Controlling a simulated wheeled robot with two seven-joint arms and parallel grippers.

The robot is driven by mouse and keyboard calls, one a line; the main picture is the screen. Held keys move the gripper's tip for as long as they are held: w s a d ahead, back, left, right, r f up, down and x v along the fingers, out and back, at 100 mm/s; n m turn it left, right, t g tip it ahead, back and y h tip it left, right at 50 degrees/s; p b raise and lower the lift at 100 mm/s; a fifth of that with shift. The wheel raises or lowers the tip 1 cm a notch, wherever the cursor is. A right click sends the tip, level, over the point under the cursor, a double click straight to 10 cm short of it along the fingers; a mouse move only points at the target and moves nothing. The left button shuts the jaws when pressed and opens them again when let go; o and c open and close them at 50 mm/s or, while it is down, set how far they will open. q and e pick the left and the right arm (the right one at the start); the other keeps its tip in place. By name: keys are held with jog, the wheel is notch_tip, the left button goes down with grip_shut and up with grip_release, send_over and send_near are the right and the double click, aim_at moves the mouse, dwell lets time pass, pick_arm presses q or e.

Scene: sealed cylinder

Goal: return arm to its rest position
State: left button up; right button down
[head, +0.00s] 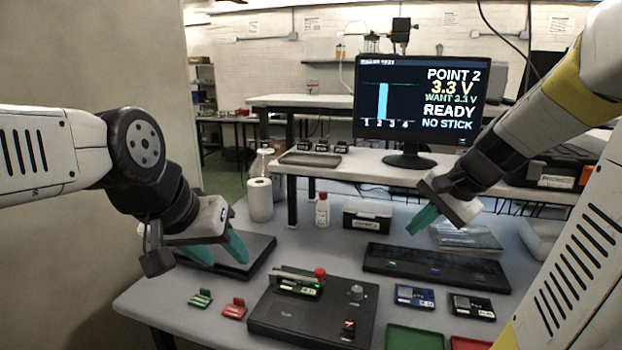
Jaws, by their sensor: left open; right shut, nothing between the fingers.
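My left gripper (218,250) is at the left, its teal fingers apart and empty, above a dark flat pad (262,246) on the table. My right gripper (424,220) is at the upper right, its teal fingers together with nothing between them, held above the table near a long black tray (436,268). Both arms reach in from the sides of the head view. The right forearm covers part of the back bench.
A black test fixture (312,312) with a red knob (320,274) sits at the front middle. A monitor (418,100) stands behind, reading "POINT 2, 3.3 V, READY, NO STICK".

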jog(key=s+a+r+n, duration=0.1)
jog(key=s+a+n, duration=0.3)
jog(key=s, duration=0.3)
jog(key=s+a+r+n+h, duration=0.1)
jog(key=s+a+n, duration=0.3)
jog(key=s+n, duration=0.2)
jog(key=shift+s+r+t+h, duration=0.3)
jog(key=shift+s+r+t, duration=0.05)
jog(key=shift+t, duration=0.05)
